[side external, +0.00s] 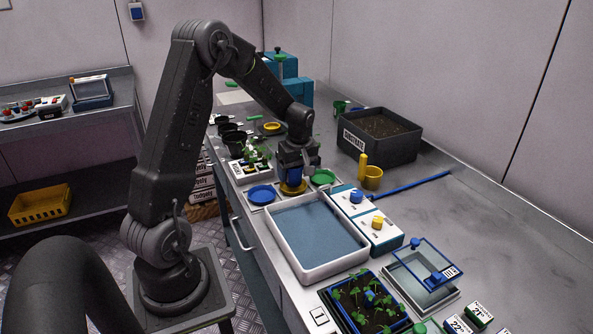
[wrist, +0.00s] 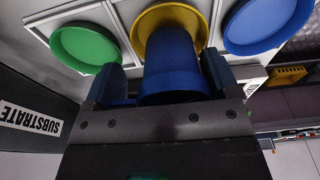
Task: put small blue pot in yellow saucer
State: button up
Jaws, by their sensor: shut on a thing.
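The small blue pot (wrist: 170,65) is between the fingers of my gripper (wrist: 168,85), which is shut on it. In the side external view the pot (side external: 293,174) shows below my gripper (side external: 295,168), at the yellow saucer (side external: 294,188). In the wrist view the yellow saucer (wrist: 198,22) lies directly beyond the pot, and the pot overlaps it. I cannot tell whether the pot's base touches the saucer. The saucer sits between a blue saucer (side external: 261,195) and a green saucer (side external: 323,177).
A white-rimmed blue tray (side external: 312,275) lies in front of the saucers. Seedlings in a white rack (side external: 250,172) are close on the left.

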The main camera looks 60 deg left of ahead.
jog(key=shift+f, duration=0.15)
jog(key=shift+f, duration=0.35)
jog(key=shift+f, duration=0.1)
jog(key=o, duration=0.8)
